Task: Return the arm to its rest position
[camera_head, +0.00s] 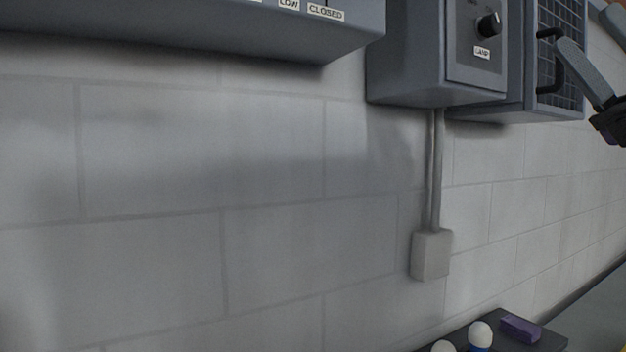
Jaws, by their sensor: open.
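My gripper (584,30) is partly in view at the upper right edge. Its grey fingers point up and to the left and stand apart, with nothing seen between them. One fingertip shows close to the black handle (548,62) of a wall cabinet with a mesh front (562,35). I cannot tell whether they touch. The dark base of the gripper is cut off by the right edge, and the rest of my arm is out of view.
A grey box with a lamp knob (489,25) and another grey box (200,30) hang on the pale block wall. A conduit runs down to a small junction box (431,255). Below are white-topped items (480,335) and a purple block (520,328).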

